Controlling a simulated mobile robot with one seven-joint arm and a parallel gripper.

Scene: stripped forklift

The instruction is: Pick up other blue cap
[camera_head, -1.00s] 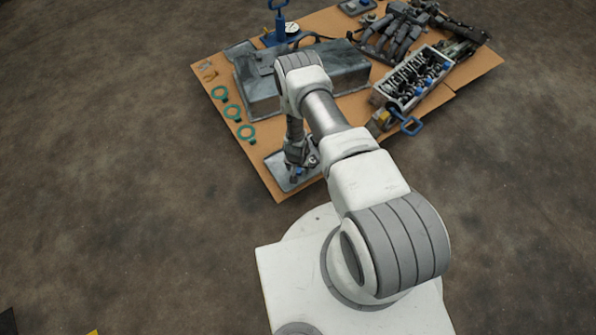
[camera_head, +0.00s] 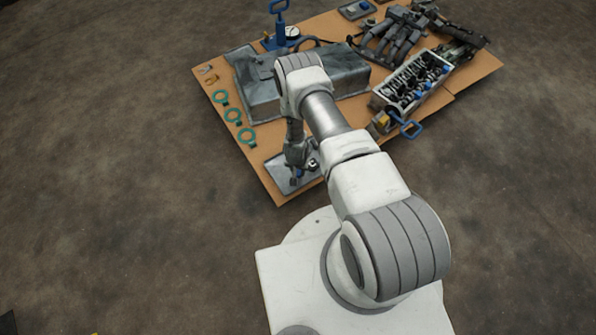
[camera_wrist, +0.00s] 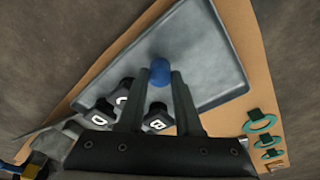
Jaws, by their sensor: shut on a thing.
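A blue cap (camera_wrist: 159,72) shows between the tips of my gripper (camera_wrist: 160,78) in the wrist view. My gripper is shut on it, with one finger on either side. A grey metal tray (camera_wrist: 205,50) lies beneath it on the cardboard; I cannot tell whether the cap touches the tray. Several dark lettered blocks (camera_wrist: 156,120) are near the fingers. In the head view my gripper (camera_head: 296,178) is low over the tray (camera_head: 283,183) at the front corner, and the arm hides part of it.
The cardboard sheet (camera_head: 262,180) also bears a large grey metal housing (camera_head: 345,75), green rings (camera_head: 247,137) at the left, an engine part with several blue caps (camera_head: 412,85) at the right, and a blue-handled tool (camera_head: 410,130). Bare floor surrounds the sheet.

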